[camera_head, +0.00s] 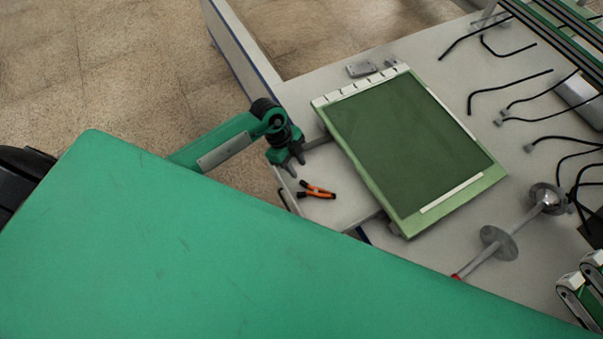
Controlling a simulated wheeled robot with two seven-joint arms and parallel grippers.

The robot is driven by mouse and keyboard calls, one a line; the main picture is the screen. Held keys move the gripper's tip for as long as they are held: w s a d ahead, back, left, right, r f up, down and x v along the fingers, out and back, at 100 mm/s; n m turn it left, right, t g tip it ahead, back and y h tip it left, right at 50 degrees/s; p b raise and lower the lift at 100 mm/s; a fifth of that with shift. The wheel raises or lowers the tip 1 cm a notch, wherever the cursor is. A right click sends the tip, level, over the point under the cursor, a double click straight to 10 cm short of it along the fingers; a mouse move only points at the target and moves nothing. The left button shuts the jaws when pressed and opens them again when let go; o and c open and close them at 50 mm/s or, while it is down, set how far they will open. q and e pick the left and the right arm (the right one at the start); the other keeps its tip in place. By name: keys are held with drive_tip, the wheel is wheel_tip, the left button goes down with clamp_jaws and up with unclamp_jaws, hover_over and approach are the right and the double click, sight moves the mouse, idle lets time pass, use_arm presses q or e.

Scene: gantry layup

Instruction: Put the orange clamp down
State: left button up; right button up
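The orange clamp (319,190), with black ends, lies on the pale table (345,212) near its left edge, just left of a green board. My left gripper (294,165) is above and slightly left of the clamp in the picture. Its two dark fingers are spread apart with nothing between them. A small gap shows between the fingertips and the clamp; I cannot tell the height of the fingers above the table.
The green board (405,145) with pale edge strips lies right of the clamp. A metal spindle with discs (497,242) and several black cables (508,83) lie further right. Small grey metal parts (361,69) sit behind the board. A large green surface hides the lower left.

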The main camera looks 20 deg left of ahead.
use_arm(q)
drive_tip(key=shift+v, duration=2.55)
